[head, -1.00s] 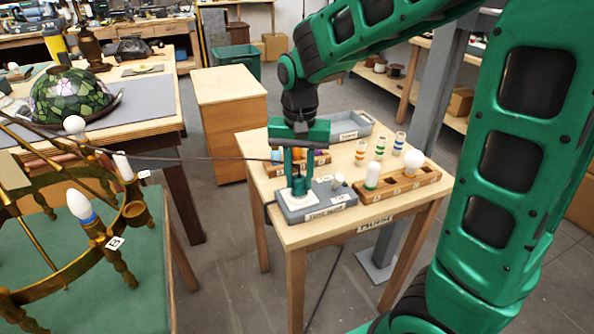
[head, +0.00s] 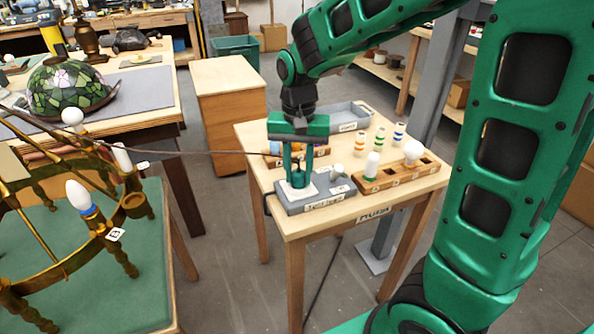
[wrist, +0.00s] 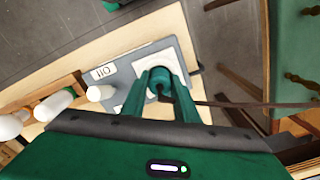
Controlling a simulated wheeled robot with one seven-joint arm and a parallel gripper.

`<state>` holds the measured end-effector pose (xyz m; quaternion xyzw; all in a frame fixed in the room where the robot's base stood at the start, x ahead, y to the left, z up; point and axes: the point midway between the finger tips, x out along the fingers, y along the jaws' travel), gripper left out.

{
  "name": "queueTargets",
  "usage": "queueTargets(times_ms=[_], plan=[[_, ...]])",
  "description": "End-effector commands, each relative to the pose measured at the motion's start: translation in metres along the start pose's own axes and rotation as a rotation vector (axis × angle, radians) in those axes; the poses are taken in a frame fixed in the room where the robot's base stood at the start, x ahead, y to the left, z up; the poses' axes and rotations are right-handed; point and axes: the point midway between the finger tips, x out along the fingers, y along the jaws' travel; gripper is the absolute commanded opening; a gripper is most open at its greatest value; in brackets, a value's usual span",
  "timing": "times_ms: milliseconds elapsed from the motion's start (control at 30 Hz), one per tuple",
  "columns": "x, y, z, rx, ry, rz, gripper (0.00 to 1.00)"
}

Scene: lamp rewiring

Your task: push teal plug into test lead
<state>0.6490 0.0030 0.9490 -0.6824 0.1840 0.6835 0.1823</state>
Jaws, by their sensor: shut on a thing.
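The teal plug (wrist: 158,80) shows between my gripper's fingertips in the wrist view. A dark cable runs from it to the right. The test lead is a grey block (head: 338,187) with a front label and a white square plate (wrist: 157,54), on the small wooden table. My gripper (head: 298,183) points down and is shut on the plug, directly over the white plate. The fingers hide much of the plug in the head view. I cannot tell how deep the plug sits in the plate's socket.
A pale knob (head: 337,171) stands on the block beside the plate. To its right is a wooden rack (head: 397,177) with white bulbs. Striped cylinders (head: 380,140) and a grey tray (head: 347,117) are behind. The cable stretches left toward the brass chandelier (head: 100,235).

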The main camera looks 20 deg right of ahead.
Motion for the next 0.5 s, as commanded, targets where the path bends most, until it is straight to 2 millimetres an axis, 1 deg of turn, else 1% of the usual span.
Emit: queueTargets(times_ms=[467, 500], plan=[[0.0016, -0.0006, 0.0002, -0.001, 0.000, 0.000, 0.05], [0.0016, -0.0006, 0.0003, -0.001, 0.000, 0.000, 0.32]])
